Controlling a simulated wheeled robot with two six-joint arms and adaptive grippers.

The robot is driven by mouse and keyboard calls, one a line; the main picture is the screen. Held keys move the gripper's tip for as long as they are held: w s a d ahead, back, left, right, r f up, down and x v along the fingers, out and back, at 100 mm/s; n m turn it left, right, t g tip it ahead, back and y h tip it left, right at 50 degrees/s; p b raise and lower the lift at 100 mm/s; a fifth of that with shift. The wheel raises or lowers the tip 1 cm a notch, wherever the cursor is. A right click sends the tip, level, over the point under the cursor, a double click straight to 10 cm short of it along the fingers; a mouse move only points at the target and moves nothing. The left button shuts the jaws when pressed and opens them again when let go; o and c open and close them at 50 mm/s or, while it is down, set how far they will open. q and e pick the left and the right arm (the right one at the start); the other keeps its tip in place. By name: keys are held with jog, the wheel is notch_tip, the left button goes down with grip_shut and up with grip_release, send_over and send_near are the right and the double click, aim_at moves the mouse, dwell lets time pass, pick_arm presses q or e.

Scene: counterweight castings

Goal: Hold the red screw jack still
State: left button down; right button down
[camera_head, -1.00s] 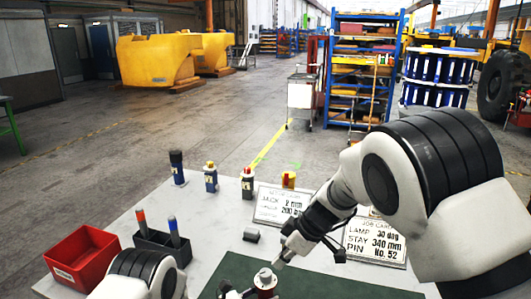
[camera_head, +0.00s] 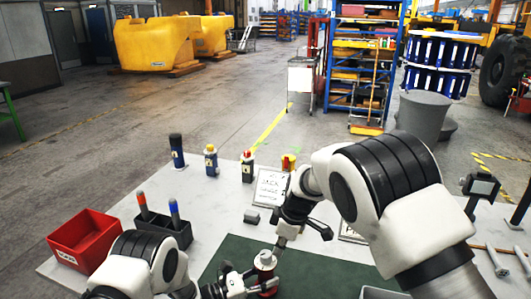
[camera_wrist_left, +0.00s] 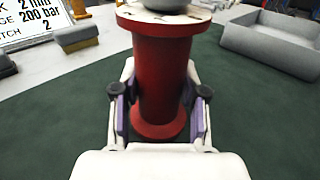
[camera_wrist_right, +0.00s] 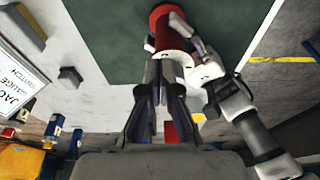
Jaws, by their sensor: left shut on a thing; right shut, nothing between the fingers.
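The red screw jack (camera_head: 268,291) stands upright on the green mat (camera_head: 232,258), with a pale round top plate and a grey cap. It fills the middle of the left wrist view (camera_wrist_left: 160,75). My left gripper (camera_wrist_left: 161,112) is shut on the jack's red body, with one finger on each side. My right gripper (camera_head: 280,247) is shut and empty, just above and beside the jack's top. In the right wrist view its fingers (camera_wrist_right: 165,80) point at the jack (camera_wrist_right: 163,22); I cannot tell whether they touch it.
A red bin (camera_head: 88,240) and a dark holder (camera_head: 170,232) with red and blue pens stand at the left. A job card (camera_head: 268,188) and a small grey block (camera_head: 251,216) lie behind the jack.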

jog(key=shift+f, duration=0.2)
jog(key=shift+s+a, duration=0.1)
jog(key=shift+s, duration=0.1)
dwell(0.5)
jog(key=shift+s+a, duration=0.15)
jog(key=shift+s, duration=0.45)
jog(key=shift+s+a, duration=0.25)
jog(key=shift+s, duration=0.1)
jog(key=shift+a+r, duration=0.1)
jog(key=shift+s, duration=0.1)
